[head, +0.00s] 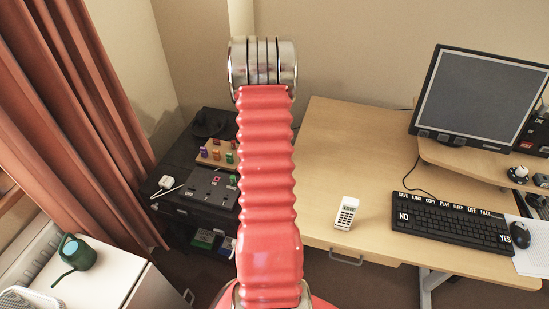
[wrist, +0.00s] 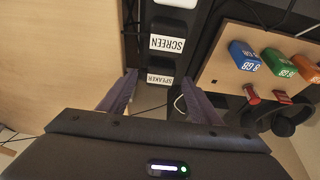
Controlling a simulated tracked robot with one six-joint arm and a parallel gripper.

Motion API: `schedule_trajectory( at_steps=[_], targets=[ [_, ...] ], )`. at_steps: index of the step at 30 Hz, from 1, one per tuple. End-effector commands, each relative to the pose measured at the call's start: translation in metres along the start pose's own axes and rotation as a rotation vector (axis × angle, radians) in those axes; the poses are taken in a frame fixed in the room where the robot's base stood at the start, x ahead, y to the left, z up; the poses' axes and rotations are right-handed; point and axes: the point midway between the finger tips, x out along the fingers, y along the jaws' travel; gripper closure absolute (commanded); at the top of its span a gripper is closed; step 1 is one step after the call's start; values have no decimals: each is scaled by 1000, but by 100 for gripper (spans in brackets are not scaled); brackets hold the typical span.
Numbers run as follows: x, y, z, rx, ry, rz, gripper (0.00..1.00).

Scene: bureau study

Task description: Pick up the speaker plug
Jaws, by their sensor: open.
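The speaker plug (wrist: 160,70) is a dark block with a white SPEAKER label, at the centre of the wrist view. It sits in a dark strip, in line with a similar plug labelled SCREEN (wrist: 168,44). My gripper (wrist: 160,80) is open, one finger on each side of the picture's middle. The fingertips are near the speaker plug's left and right sides, with nothing held between them. Whether they touch it or are level with it, I cannot tell. My red arm hides the gripper and plug in the head view.
A wooden board (wrist: 220,72) with blue, green and orange blocks lies right of the strip. A dark cabinet (head: 170,206) carries a control panel (head: 207,187) and a white plug (head: 166,182).

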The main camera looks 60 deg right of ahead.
Motion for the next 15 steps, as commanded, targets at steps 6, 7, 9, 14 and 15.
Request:
schedule_trajectory(
  at_steps=[6,7,9,14,15],
  targets=[
    [12,0,0,0,0,-1,42],
    [13,0,0,0,0,-1,42],
    [12,0,0,0,0,-1,42],
    [12,0,0,0,0,0,42],
    [12,0,0,0,0,0,42]
  ],
)
